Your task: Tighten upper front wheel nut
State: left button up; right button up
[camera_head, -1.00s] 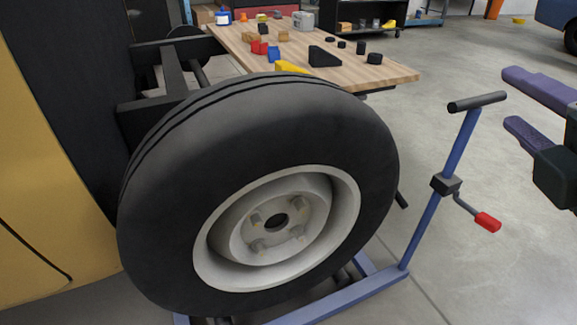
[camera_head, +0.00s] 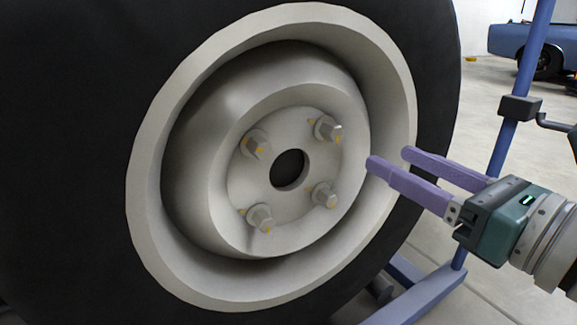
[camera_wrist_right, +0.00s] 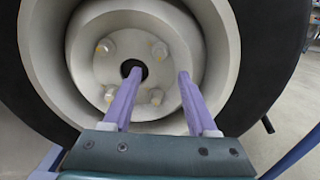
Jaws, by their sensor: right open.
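The wheel's pale rim (camera_head: 150,190) fills the middle of the head view, set in a black tyre (camera_head: 60,130). Around the dark centre hole sit the upper right nut (camera_head: 327,129), upper left nut (camera_head: 256,144), lower left nut (camera_head: 261,217) and lower right nut (camera_head: 324,195), with yellow marks by them. My right gripper (camera_head: 387,159) is open and empty, its purple fingers pointing at the wheel from the right, apart from the nuts. In the right wrist view its fingertips (camera_wrist_right: 160,73) overlap the hub, with the upper nuts (camera_wrist_right: 159,48) above them. My left gripper is not in view.
A blue stand post (camera_head: 518,85) with a black joint rises behind my right gripper. Its blue base (camera_head: 425,295) lies on the floor below. A blue car (camera_head: 508,40) stands far back. Open grey floor (camera_head: 480,80) lies right of the tyre.

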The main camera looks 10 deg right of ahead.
aim_at(337, 135)
jog(key=x, duration=0.9)
jog(key=shift+w+a+f, duration=0.1)
jog(key=shift+w+f, duration=0.1)
jog(key=shift+w, duration=0.1)
grip_shut()
dwell(0.3)
